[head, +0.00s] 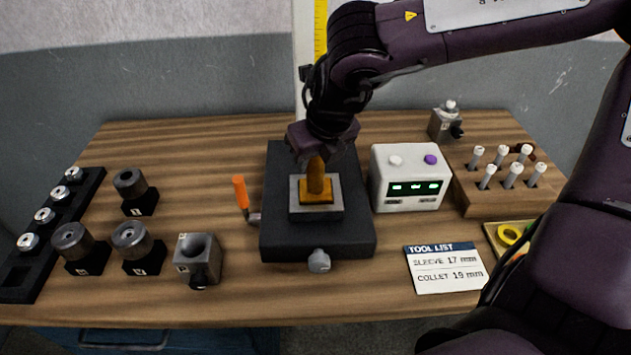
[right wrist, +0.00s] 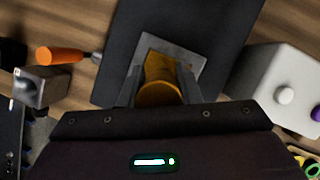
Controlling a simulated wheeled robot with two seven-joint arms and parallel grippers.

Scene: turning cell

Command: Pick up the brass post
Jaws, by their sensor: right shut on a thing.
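The brass post (head: 316,178) stands upright on a square brass base, on a grey square plate (head: 329,209) on the black machine bed (head: 277,235). My right gripper (head: 318,160) comes down from above and is shut on the upper part of the post. In the right wrist view the post (right wrist: 160,94) sits between the two fingers of my right gripper (right wrist: 160,92). The post's base still appears to be on the plate; I cannot tell any gap. My left gripper is not in view.
A white box with displays (head: 405,178) stands close on the right. A wooden rack of pegs (head: 470,193), a tool list card (head: 446,268) and several collet holders (head: 131,184) are farther out.

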